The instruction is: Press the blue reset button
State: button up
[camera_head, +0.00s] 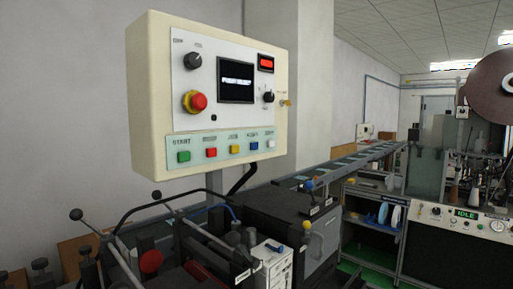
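My gripper is not in view.
A green button (184,157) and a red button (211,153) share the row. A red emergency knob (198,101) and a dark screen (236,80) are above. Machinery with ball-ended levers (76,214) stands below the box. A conveyor (340,166) runs behind, right.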

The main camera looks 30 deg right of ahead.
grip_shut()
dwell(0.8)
